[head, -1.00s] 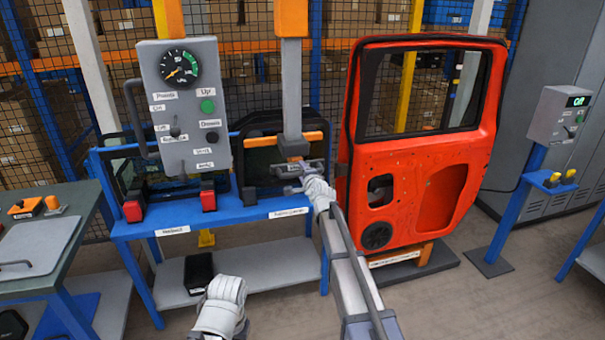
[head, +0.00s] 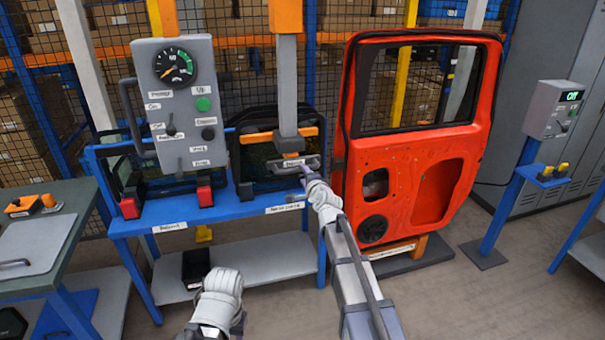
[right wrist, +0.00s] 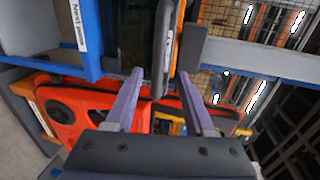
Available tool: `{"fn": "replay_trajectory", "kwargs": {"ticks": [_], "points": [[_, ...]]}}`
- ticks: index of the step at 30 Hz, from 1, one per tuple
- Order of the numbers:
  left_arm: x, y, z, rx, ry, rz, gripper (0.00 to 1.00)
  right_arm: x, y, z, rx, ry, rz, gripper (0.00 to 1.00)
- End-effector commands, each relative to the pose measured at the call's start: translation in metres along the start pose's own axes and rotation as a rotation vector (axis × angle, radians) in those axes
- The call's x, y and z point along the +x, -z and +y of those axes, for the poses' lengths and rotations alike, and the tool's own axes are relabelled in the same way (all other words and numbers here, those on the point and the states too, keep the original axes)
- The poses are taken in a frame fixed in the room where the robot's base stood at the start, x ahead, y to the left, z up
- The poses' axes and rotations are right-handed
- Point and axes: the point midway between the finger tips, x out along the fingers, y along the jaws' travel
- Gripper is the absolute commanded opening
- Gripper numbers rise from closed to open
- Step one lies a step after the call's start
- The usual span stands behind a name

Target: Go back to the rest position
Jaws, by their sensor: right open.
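My right gripper (head: 304,168) is open at the end of the right arm. It is in front of the grey lifting column's lower end (head: 290,145), by the rack and left of the red door (head: 418,150). In the right wrist view its two fingers (right wrist: 160,76) are spread apart, with nothing held between them. A dark upright edge shows past them, and the red door (right wrist: 85,115) lies behind. My left arm shows only as a white link at the bottom of the head view; its gripper is not seen.
A blue rack (head: 225,212) with dark panes stands ahead, under a grey control box (head: 182,105) with a gauge. A green-topped table (head: 70,215) is at left. A control post (head: 510,205) stands at right. Open floor lies in front of the door.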

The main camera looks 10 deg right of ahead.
Motion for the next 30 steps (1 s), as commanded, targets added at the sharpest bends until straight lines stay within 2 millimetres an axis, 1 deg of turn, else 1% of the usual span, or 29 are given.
{"fn": "replay_trajectory", "kwargs": {"ticks": [5,7,8,10,11,12,13,14,15,17,18,20,21,23,24,25,27,30], "points": [[0.000,0.000,0.000,0.000,0.000,0.000,0.50,0.000,-0.002,0.001,-0.005,-0.004,-0.003,0.54],[0.000,0.000,0.000,0.000,0.000,0.000,0.50,-0.003,-0.011,0.006,-0.034,-0.024,-0.023,0.54],[0.000,0.000,0.000,0.000,0.000,0.000,0.50,-0.006,-0.019,0.011,-0.058,-0.041,-0.039,0.54],[0.000,0.000,0.000,0.000,0.000,0.000,0.50,-0.017,-0.046,0.027,-0.145,-0.100,-0.098,0.54],[0.000,0.000,0.000,0.000,0.000,0.000,0.50,-0.024,-0.060,0.036,-0.194,-0.133,-0.131,0.54],[0.000,0.000,0.000,0.000,0.000,0.000,0.50,-0.035,-0.080,0.050,-0.272,-0.182,-0.183,0.54],[0.000,0.000,0.000,0.000,0.000,0.000,0.50,-0.044,-0.095,0.062,-0.336,-0.222,-0.225,0.54],[0.000,0.000,0.000,0.000,0.000,0.000,0.50,-0.056,-0.111,0.075,-0.404,-0.264,-0.270,0.54],[0.000,0.000,0.000,0.000,0.000,0.000,0.50,-0.072,-0.129,0.093,-0.494,-0.319,-0.331,0.54],[0.000,0.000,0.000,0.000,0.000,0.000,0.50,-0.098,-0.153,0.118,-0.633,-0.400,-0.424,0.54],[0.000,0.000,0.000,0.000,0.000,0.000,0.50,-0.118,-0.166,0.136,-0.725,-0.455,-0.489,0.54],[0.000,0.000,0.000,0.000,0.000,0.000,0.50,-0.150,-0.182,0.161,-0.866,-0.536,-0.589,0.54],[0.000,0.000,0.000,0.000,0.000,0.000,0.50,-0.173,-0.190,0.177,-0.956,-0.591,-0.658,0.54],[0.000,0.000,0.000,0.000,0.000,0.000,0.50,-0.208,-0.198,0.198,-1.090,-0.670,-0.760,0.54],[0.000,0.000,0.000,0.000,0.000,0.000,0.50,-0.231,-0.200,0.210,-1.171,-0.722,-0.826,0.54],[0.000,0.000,0.000,0.000,0.000,0.000,0.50,-0.248,-0.200,0.218,-1.229,-0.758,-0.874,0.54],[0.000,0.000,0.000,0.000,0.000,0.000,0.50,-0.283,-0.199,0.233,-1.347,-0.838,-0.976,0.54],[0.000,0.000,0.000,0.000,0.000,0.000,0.50,-0.323,-0.192,0.245,-1.470,-0.931,-1.096,0.54]]}}
